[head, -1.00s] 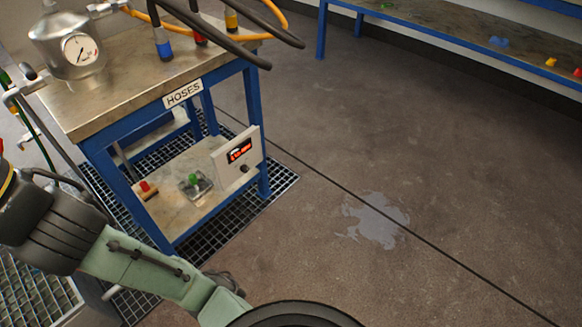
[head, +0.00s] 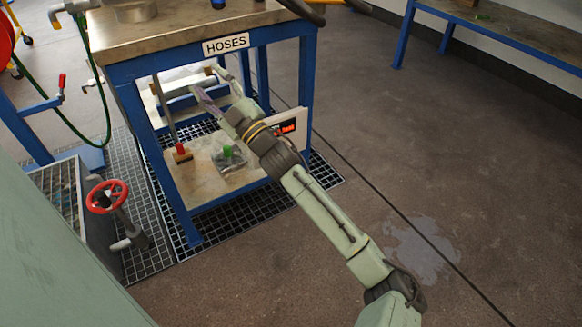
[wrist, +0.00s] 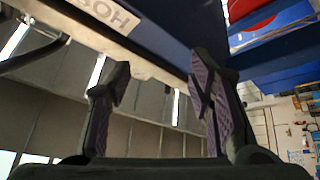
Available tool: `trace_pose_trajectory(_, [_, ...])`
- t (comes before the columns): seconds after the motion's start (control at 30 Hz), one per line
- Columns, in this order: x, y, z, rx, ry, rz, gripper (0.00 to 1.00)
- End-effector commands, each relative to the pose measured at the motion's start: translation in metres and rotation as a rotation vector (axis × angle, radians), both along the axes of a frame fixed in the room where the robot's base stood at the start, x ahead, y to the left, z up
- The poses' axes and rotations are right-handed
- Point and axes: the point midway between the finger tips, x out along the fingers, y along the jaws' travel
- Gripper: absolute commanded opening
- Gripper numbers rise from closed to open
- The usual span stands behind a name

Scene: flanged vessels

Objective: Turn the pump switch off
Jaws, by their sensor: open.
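On the lower shelf (head: 205,178) of the blue HOSES bench stand a green-topped switch (head: 227,151) on a clear or metal base and a red-topped piece (head: 181,151) on a wooden block. A white box with a lit red display (head: 287,127) stands at the shelf's right end, partly hidden by my arm. I cannot tell for sure which one is the pump switch. My gripper (head: 202,80) is open and empty, under the bench top and above and behind the shelf items. The wrist view shows the spread fingers (wrist: 157,88) beneath the bench top, with no switch in view.
The bench top edge (head: 150,68) and blue legs (head: 306,85) frame the gap my arm reaches through. A red valve wheel (head: 107,197) stands left over the floor grating (head: 215,228). A puddle (head: 420,250) lies on the open floor at right.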

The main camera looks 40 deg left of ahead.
Motion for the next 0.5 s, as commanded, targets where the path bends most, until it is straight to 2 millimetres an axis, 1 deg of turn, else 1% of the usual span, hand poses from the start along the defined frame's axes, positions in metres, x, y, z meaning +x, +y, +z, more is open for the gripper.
trace_pose_trajectory(0.03, [0.036,-0.01,-0.066,-0.073,0.002,-0.057,0.48])
trace_pose_trajectory(0.07, [0.052,-0.016,-0.096,-0.112,0.004,-0.082,0.48])
trace_pose_trajectory(0.1, [0.073,-0.026,-0.135,-0.162,0.007,-0.115,0.48])
trace_pose_trajectory(0.17, [0.101,-0.045,-0.191,-0.235,0.013,-0.163,0.48])
trace_pose_trajectory(0.2, [0.117,-0.059,-0.225,-0.279,0.018,-0.19,0.48])
trace_pose_trajectory(0.3, [0.148,-0.095,-0.295,-0.371,0.032,-0.248,0.48])
trace_pose_trajectory(0.33, [0.155,-0.105,-0.312,-0.393,0.036,-0.262,0.48])
trace_pose_trajectory(0.4, [0.166,-0.123,-0.342,-0.436,0.044,-0.287,0.48])
trace_pose_trajectory(0.5, [0.174,-0.14,-0.367,-0.47,0.051,-0.305,0.48])
